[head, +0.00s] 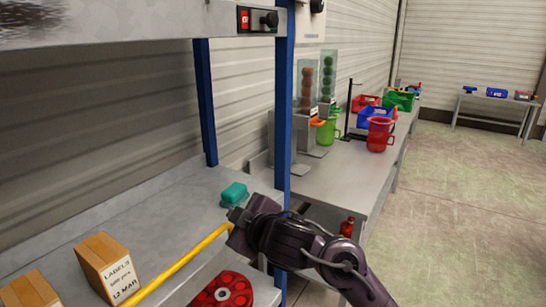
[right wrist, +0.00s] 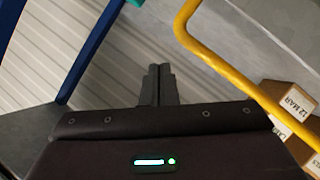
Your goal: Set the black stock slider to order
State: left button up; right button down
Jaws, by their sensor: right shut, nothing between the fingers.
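The black stock slider (head: 258,19) is a small black plate on the front edge of the upper grey shelf (head: 130,25), beside a blue post. It has a red window with a small white mark at its left and a black knob (head: 269,19) at its right. The mark is too small to read. My right gripper (head: 236,214) is well below the slider, near the blue post, apart from it. In the right wrist view its fingers (right wrist: 158,75) are together with nothing between them. The slider is not visible there. My left gripper is out of view.
A yellow rail (head: 185,262) runs beside my right gripper. A teal block (head: 234,194), cardboard label boxes (head: 108,266) and a red reel (head: 222,293) are on or by the lower bench. The blue post (head: 284,110) stands close. A side bench (head: 345,180) holds jugs and bins.

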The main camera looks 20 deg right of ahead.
jog(key=w+r+n+t+y, duration=0.1)
jog(key=w+r+n, duration=0.1)
jog(key=r, duration=0.5)
jog(key=w+r+n+y, duration=0.1)
jog(key=w+r+n, duration=0.15)
jog(key=r, duration=0.45)
jog(key=s+d+r+n, duration=0.1)
jog(key=s+d+r, duration=0.25)
jog(key=r, duration=0.55)
jog(key=s+d+r+n+y, duration=0.1)
jog(key=s+d+r+n, duration=0.1)
jog(key=d+r, duration=0.5)
jog(key=s+d+r+n, duration=0.1)
jog(key=s+d+r, duration=0.15)
jog(key=r, duration=0.75)
jog(key=p, duration=0.7)
send_near(255, 18)
jog(key=shift+t, duration=0.4)
jog(key=x, duration=0.4)
jog(key=shift+w+a+f, duration=0.2)
jog(key=shift+a, duration=0.15)
jog(key=shift+w+d+f, duration=0.1)
jog(key=shift+d+f, duration=0.1)
jog(key=shift+d, duration=0.2)
jog(key=shift+a, duration=0.15)
